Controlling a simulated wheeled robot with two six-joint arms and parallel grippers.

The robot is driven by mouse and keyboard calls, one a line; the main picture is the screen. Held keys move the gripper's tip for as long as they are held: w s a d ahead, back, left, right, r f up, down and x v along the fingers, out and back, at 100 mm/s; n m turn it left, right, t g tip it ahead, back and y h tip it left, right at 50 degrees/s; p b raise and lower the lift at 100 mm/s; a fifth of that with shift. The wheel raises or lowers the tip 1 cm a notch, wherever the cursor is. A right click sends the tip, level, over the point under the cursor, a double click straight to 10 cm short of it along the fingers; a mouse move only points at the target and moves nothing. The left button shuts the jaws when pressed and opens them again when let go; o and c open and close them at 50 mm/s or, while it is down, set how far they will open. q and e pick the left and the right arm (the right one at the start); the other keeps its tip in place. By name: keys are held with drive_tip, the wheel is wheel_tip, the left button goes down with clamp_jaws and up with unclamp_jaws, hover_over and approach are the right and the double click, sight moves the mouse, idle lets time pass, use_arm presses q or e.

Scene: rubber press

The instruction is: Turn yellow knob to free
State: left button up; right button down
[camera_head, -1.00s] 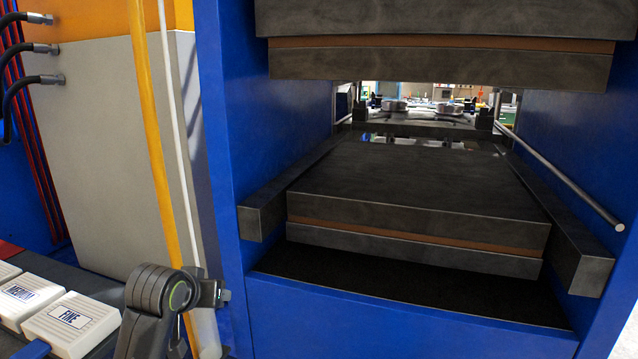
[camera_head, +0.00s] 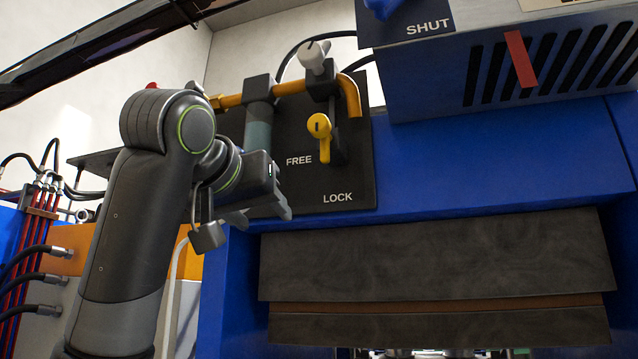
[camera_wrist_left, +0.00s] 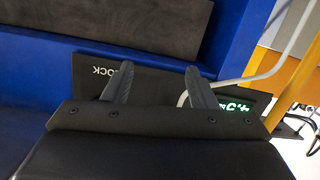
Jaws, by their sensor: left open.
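The yellow knob (camera_head: 320,137) sits on a dark panel (camera_head: 300,190) on the upper front of the press. Its handle hangs down. The word FREE is left of the handle and LOCK is below it. My left gripper (camera_head: 263,214) is below and left of the knob, apart from it, beside the panel's lower left edge. In the left wrist view its two fingers (camera_wrist_left: 158,70) are spread with nothing between them. That view shows part of the panel with LOCK upside down (camera_wrist_left: 105,72); the knob is not visible there. My right gripper is not in view.
A white knob (camera_head: 314,57) and orange pipe (camera_head: 352,95) are just above the yellow knob. Blue press frame (camera_head: 440,180) and dark platen (camera_head: 430,255) lie below. Black hoses (camera_head: 20,265) are at left.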

use_arm(q)
drive_tip(key=t+h, duration=0.2)
approach(317, 122)
drive_tip(key=shift+m, duration=0.4)
drive_tip(key=p+x, duration=0.7)
drive_tip(key=x, duration=0.3)
drive_tip(key=shift+r, duration=0.1)
drive_tip(key=shift+w+d, duration=0.1)
drive_tip(key=shift+w, duration=0.35)
drive_tip(key=c, duration=1)
drive_tip(key=shift+o, duration=0.2)
